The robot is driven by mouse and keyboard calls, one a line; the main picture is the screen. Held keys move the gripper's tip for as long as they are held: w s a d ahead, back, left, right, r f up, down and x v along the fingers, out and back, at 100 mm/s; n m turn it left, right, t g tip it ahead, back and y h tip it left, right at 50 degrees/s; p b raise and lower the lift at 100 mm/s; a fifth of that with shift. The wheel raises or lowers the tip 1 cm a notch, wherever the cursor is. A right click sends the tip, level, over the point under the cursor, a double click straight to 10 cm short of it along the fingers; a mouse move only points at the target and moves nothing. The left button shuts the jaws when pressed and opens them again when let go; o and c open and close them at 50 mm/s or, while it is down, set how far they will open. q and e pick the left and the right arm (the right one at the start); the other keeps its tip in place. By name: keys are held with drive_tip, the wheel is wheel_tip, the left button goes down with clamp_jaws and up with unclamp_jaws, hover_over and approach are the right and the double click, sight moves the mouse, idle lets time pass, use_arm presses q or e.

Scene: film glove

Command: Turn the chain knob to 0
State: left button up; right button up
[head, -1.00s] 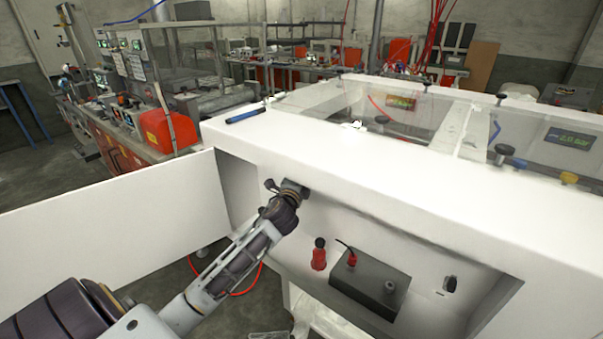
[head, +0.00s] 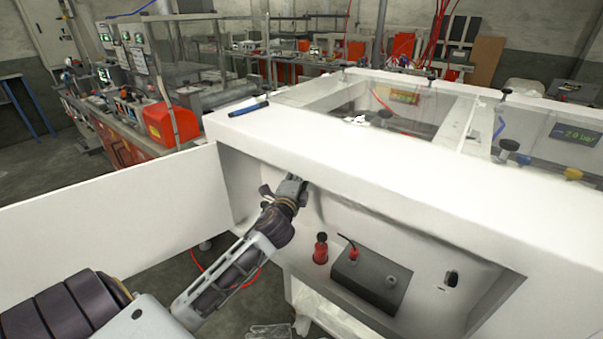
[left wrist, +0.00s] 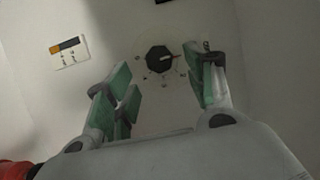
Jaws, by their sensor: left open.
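The black chain knob (left wrist: 159,59) sits on a pale dial plate on the white panel in the left wrist view, with small marks around it that are too blurred to read. My left gripper (left wrist: 160,88) is open, its green-padded fingers to the left and right of the knob in that view. I cannot tell whether a finger touches it. In the head view my left gripper (head: 292,184) reaches into the recess under the white machine's top edge, and the knob is hidden there. My right gripper is not in view.
A white door (head: 100,230) stands open at left. In the recess, a red bottle-like item (head: 321,249) and a grey box (head: 370,280) stand on the floor. A small label with an orange mark (left wrist: 69,51) is left of the knob. A dark pen-like item (head: 249,108) lies on top.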

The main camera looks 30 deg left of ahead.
use_arm(q)
drive_tip(key=v, duration=0.6)
idle(0.3)
idle(0.7)
